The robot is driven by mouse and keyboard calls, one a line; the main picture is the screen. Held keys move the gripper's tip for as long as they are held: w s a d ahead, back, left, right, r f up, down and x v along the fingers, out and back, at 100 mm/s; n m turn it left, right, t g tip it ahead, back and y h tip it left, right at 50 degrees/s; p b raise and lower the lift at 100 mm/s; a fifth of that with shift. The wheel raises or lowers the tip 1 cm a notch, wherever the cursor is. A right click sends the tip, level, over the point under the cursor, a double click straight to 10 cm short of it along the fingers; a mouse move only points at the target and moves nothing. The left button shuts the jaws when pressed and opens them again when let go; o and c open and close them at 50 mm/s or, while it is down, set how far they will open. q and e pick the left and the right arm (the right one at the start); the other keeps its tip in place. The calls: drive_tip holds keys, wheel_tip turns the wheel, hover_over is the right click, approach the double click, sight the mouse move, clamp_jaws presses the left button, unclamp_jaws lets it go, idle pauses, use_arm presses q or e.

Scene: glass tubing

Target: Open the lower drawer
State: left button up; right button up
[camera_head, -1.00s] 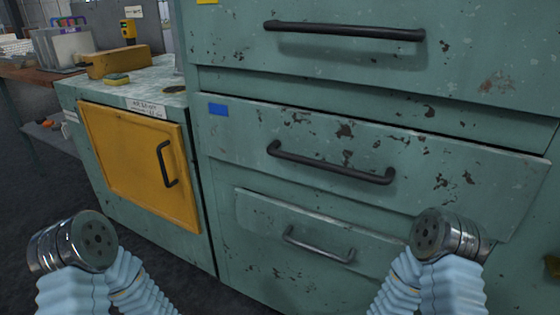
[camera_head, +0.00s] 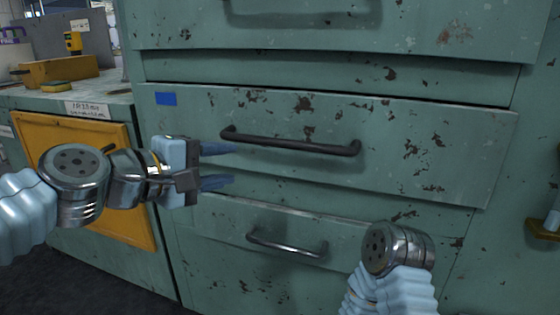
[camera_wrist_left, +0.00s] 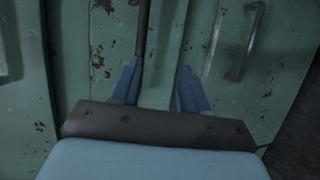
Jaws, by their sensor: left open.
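The lower drawer (camera_head: 215,215) is a scuffed green front low in the cabinet, with a thin grey metal handle (camera_head: 287,246). That handle also shows at the upper right of the left wrist view (camera_wrist_left: 243,45). Above it, the middle drawer (camera_head: 420,150) has a black bar handle (camera_head: 290,143). My left gripper (camera_head: 234,165) is open and empty, fingers pointing right, near the left end of the black handle and above the grey one. In the left wrist view, its fingers (camera_wrist_left: 160,88) are apart; one overlaps the black handle's end. My right gripper is out of view.
A yellow cabinet door (camera_head: 75,130) is at the left, partly hidden by my left arm. A worktop with a yellow block (camera_head: 58,71) is above it. My right arm (camera_head: 398,248) is at the lower right.

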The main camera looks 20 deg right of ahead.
sight(277, 144)
use_arm(q)
drive_tip(key=shift+h, duration=0.5)
drive_tip(key=w+d, duration=0.1)
drive_tip(key=d, duration=0.3)
drive_tip(key=w+d, duration=0.2)
drive_tip(key=d, duration=0.1)
drive_tip(key=w+d+p, duration=0.1)
drive_tip(key=w+d, duration=0.1)
drive_tip(key=d, duration=0.2)
drive_tip(key=shift+w+d+r, duration=0.2)
drive_tip(key=shift+w+d, duration=0.05)
drive_tip(key=shift+d, duration=0.05)
clamp_jaws()
